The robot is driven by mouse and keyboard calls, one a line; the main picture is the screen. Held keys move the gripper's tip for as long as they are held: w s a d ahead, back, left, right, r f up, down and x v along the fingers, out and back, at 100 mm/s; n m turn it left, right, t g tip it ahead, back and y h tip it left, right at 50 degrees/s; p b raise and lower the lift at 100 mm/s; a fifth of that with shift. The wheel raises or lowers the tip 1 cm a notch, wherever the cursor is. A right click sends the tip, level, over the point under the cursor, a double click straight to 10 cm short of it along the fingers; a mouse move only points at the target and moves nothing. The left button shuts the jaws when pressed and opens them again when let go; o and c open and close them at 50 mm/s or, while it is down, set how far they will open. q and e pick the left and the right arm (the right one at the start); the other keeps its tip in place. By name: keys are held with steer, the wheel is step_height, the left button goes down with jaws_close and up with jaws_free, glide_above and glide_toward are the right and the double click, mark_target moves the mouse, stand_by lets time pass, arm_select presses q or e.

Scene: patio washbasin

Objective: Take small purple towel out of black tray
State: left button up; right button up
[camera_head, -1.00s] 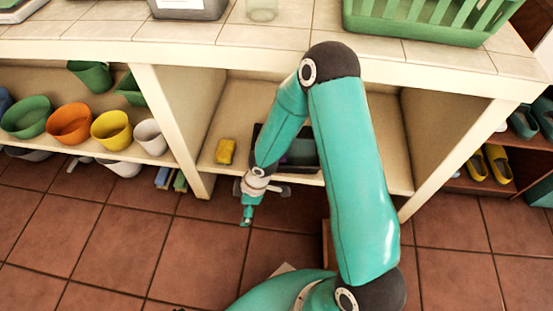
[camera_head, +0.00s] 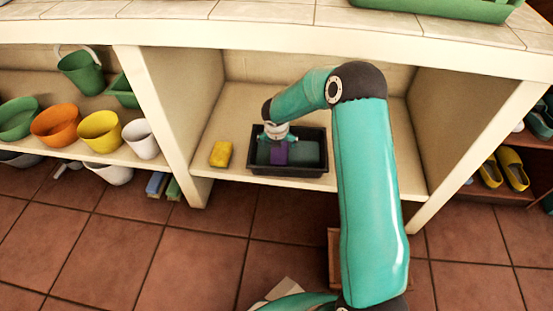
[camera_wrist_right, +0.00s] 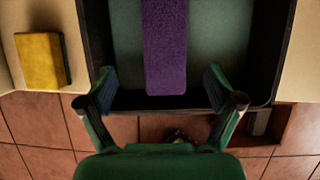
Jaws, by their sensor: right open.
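The small purple towel (camera_head: 279,155) lies in the black tray (camera_head: 300,171) on the shelf under the counter. In the right wrist view the towel (camera_wrist_right: 165,40) is a narrow strip running up from near the tray's front wall, and the tray (camera_wrist_right: 278,55) fills the middle. My right gripper (camera_wrist_right: 159,80) is open, with one finger on each side of the towel's near end and clear of it. In the head view my right gripper (camera_head: 278,148) is over the tray, and its fingers are partly hidden. My left gripper is out of view.
A yellow sponge (camera_head: 221,154) lies on the shelf left of the tray; it also shows in the wrist view (camera_wrist_right: 40,60). Shelf dividers (camera_head: 160,120) stand at both sides and the counter edge (camera_head: 230,42) is above. Several coloured pots stand at the left.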

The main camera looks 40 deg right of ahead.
mark_target(280, 150)
steer(key=x, duration=0.3)
steer(key=shift+b, duration=0.3)
steer(key=b+x, duration=0.1)
steer(key=x, duration=0.1)
steer(key=b+x, duration=0.1)
steer(key=x, duration=0.2)
steer(key=shift+s+d+b, duration=0.2)
steer(key=shift+b, duration=0.15)
steer(key=shift+c, duration=0.4)
